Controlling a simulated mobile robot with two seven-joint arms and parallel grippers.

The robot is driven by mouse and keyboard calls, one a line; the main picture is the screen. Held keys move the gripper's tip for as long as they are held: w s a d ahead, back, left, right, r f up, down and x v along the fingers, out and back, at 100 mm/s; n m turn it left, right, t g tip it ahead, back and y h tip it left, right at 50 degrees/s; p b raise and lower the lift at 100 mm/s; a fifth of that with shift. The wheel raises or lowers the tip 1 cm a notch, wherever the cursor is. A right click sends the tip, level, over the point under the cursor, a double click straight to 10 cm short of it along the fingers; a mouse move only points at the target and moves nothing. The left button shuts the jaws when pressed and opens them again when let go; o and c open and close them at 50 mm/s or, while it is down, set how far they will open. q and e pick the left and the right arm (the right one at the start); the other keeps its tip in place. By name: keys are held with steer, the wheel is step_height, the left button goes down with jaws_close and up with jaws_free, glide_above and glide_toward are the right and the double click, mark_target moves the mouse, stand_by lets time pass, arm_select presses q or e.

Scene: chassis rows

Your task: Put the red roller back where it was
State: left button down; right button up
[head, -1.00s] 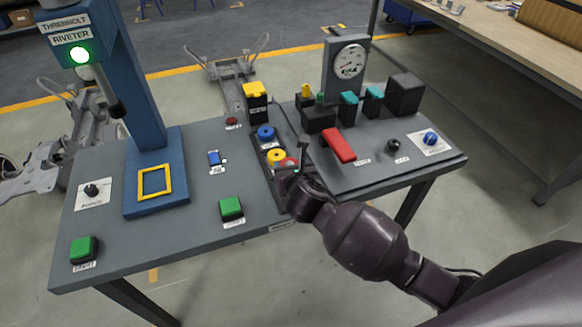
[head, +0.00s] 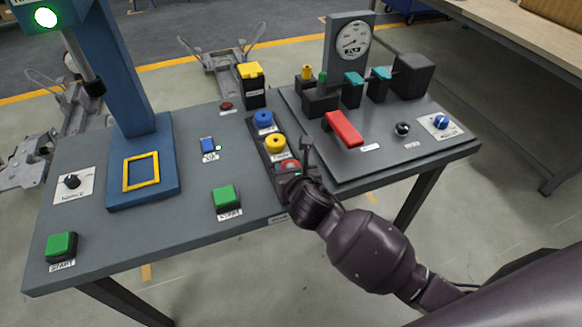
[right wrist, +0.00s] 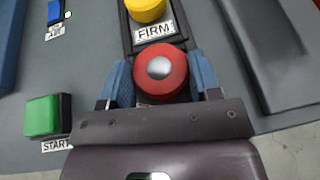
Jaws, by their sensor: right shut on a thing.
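The red roller (right wrist: 160,72), with a grey centre, sits between the blue-padded fingers of my right gripper (right wrist: 163,82), which is shut on it. In the head view the red roller (head: 289,166) is at the near end of a dark rack (head: 283,190), in line with a yellow roller (head: 275,142) and a blue roller (head: 263,119). The right wrist view shows the yellow roller (right wrist: 146,8) behind a "FIRM" label. The label by the red roller is mostly hidden. I cannot tell whether the red roller is fully seated. My left gripper is out of view.
A green start button (head: 226,197) is left of the rack. A raised plate with a red lever (head: 343,129) and a gauge (head: 352,40) is to the right. A blue riveter (head: 145,170) stands at the left.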

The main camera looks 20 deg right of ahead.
steer(key=shift+f, duration=0.25)
stand_by(0.5)
steer(key=o, duration=1.2)
steer(key=shift+s+r, duration=0.1)
steer(key=shift+s, duration=0.1)
steer(key=p+v, duration=0.1)
steer(key=v, duration=0.4)
steer(key=shift+s+r, duration=0.2)
steer(key=shift+r, duration=0.05)
steer(key=shift+p+v, duration=0.65)
steer(key=shift+v, duration=1.75)
steer(key=shift+a+f, duration=0.1)
steer(key=shift+f, duration=0.1)
